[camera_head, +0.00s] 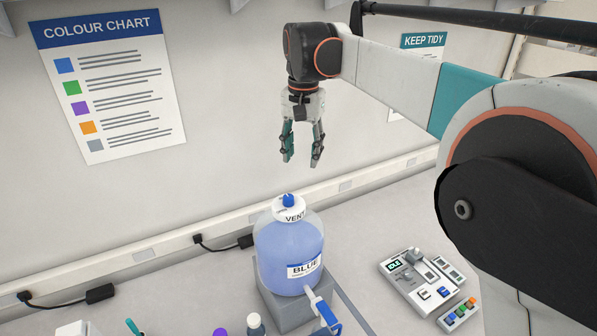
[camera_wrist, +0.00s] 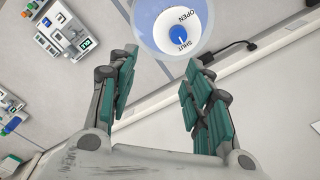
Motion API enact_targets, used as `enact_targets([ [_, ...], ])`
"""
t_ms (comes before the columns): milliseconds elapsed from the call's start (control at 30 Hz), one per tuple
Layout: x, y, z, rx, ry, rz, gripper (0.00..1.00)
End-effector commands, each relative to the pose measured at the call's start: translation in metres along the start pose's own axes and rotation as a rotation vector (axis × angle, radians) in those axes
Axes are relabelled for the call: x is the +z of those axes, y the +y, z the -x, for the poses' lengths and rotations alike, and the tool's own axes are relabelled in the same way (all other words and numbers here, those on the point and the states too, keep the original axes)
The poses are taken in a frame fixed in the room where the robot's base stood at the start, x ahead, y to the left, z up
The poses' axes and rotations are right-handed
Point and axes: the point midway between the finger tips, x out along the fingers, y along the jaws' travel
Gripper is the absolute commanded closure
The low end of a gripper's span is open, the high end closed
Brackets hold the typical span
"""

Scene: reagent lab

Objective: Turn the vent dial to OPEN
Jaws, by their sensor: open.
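The vent dial is a blue knob (camera_head: 289,200) on the white cap (camera_head: 291,214), marked VENT, of a large clear bottle (camera_head: 287,243) of blue liquid labelled BLUE. In the wrist view the dial (camera_wrist: 179,39) shows near the top, with OPEN and SHUT printed on the white cap around it. Its blue pointer appears to lie by the word SHUT. My gripper (camera_head: 301,160) hangs above the bottle, fingers down, open and empty. In the wrist view its two teal-padded fingers (camera_wrist: 166,60) are spread apart, clear of the dial.
The bottle stands on a grey block (camera_head: 290,311) and has a blue-handled tap (camera_head: 325,313) at its front. A control box (camera_head: 422,281) with a small display and a strip of coloured buttons (camera_head: 458,314) lie to the right. Black plugs and cables run along the back wall.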

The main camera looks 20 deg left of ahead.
Motion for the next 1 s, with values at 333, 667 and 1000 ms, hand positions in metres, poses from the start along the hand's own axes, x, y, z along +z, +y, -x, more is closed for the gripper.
enact_targets([
  [333, 0.018, -0.039, -0.002, 0.022, -0.034, 0.034, 0.54],
  [667, 0.020, -0.036, -0.062, 0.021, -0.033, 0.033, 0.54],
  [1000, 0.022, -0.035, -0.116, 0.021, -0.032, 0.033, 0.54],
])
